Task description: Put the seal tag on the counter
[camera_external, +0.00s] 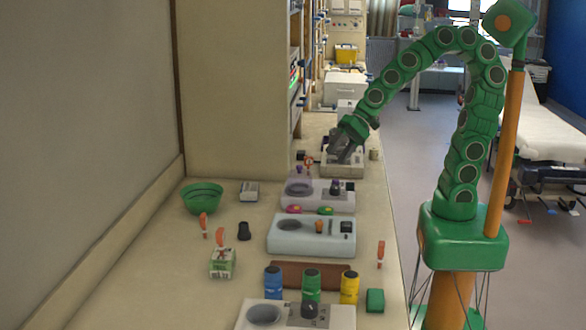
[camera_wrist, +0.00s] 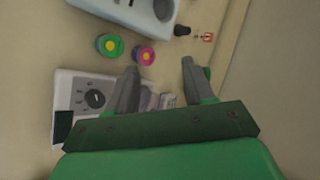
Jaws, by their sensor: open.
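I cannot tell for certain which item is the seal tag. A small orange tag-like piece (camera_wrist: 207,37) lies at the upper right of the wrist view, beyond my fingertips. Small orange pieces also show in the external view: one at the counter's right (camera_external: 381,253), one at the left (camera_external: 204,225). The counter (camera_external: 160,290) is long and beige. My gripper (camera_wrist: 160,68) is open, pointing down over the counter. Its fingers stand apart beside a white device with a dial (camera_wrist: 75,92). Small grey pieces (camera_wrist: 167,100) show between the fingers, partly hidden. In the external view my gripper (camera_external: 340,145) is over the far device.
Pale devices (camera_external: 310,245) line the counter. A green bowl (camera_external: 202,197), a small carton (camera_external: 222,263) and blue, green and yellow containers (camera_external: 311,285) stand nearer. Green (camera_wrist: 110,46) and pink (camera_wrist: 144,55) round items lie near my fingers. The counter's left front is clear.

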